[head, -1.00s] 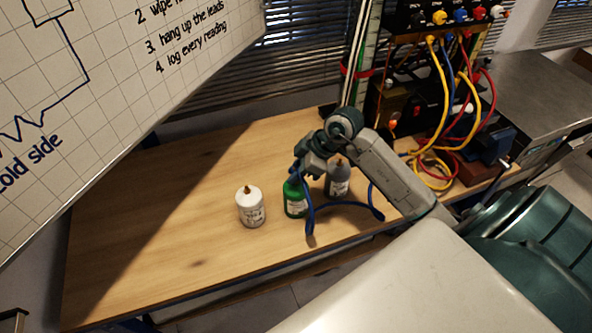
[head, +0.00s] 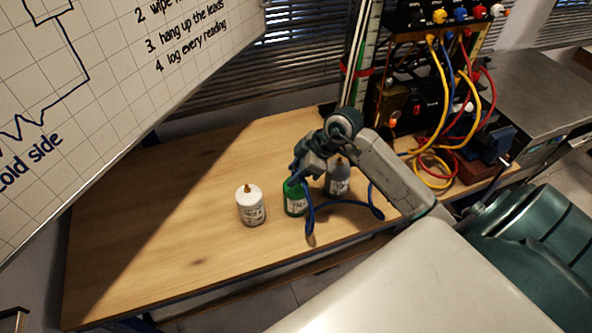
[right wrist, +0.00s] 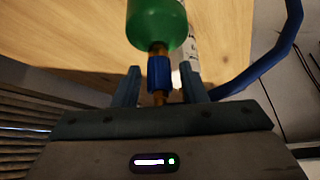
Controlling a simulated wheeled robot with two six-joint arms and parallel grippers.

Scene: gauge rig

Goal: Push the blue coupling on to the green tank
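The green tank (head: 295,199) stands on the wooden table, under my right gripper (head: 296,178). In the right wrist view the green tank (right wrist: 156,22) is at the top, with a brass neck. The blue coupling (right wrist: 159,72) is in line with that neck, its upper end close against it; I cannot tell how far on it sits. A brass piece shows at its other end. My right gripper (right wrist: 160,88) is open, one finger on each side of the coupling with visible gaps. My left gripper is not in view.
A white tank (head: 251,206) stands left of the green one and a grey tank (head: 338,179) close to its right. A blue hose (head: 343,203) loops in front. The instrument rack (head: 415,90) with coloured leads stands at the back right. The table's left part is clear.

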